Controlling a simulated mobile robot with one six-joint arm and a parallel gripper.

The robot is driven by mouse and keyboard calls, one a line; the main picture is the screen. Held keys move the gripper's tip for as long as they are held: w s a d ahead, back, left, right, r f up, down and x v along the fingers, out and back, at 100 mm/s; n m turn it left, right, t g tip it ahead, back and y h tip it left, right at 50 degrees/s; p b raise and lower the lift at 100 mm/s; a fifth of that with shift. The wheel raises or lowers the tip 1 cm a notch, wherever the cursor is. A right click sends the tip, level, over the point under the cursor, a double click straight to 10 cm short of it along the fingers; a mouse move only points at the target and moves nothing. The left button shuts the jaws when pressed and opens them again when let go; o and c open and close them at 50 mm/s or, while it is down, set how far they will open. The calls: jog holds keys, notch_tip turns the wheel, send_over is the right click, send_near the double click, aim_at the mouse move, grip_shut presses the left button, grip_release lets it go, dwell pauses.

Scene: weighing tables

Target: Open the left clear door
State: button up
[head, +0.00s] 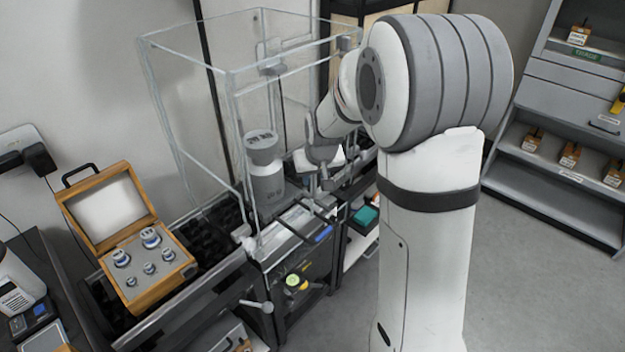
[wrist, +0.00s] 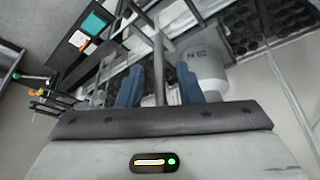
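A tall clear enclosure with thin frame edges (head: 236,150) stands on the bench in the head view. I cannot tell which of its panes is the left clear door, and its doors look closed or nearly so. My gripper (head: 325,165) is at the enclosure's right side, partly hidden by my wrist. In the wrist view my gripper (wrist: 160,75) has two blue fingers apart, with a thin grey upright bar (wrist: 159,60) between them. Gaps show on both sides of the bar. A grey cylindrical weight (head: 265,165) stands inside the enclosure and also shows in the wrist view (wrist: 207,68).
An open wooden case (head: 165,285) with several small weights sits left of the enclosure. Grey shelves (head: 560,140) stand at the far right. Open floor (head: 510,280) lies right of my arm.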

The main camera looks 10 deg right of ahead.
aim_at(315, 179)
jog(key=shift+x, duration=1.55)
grip_shut()
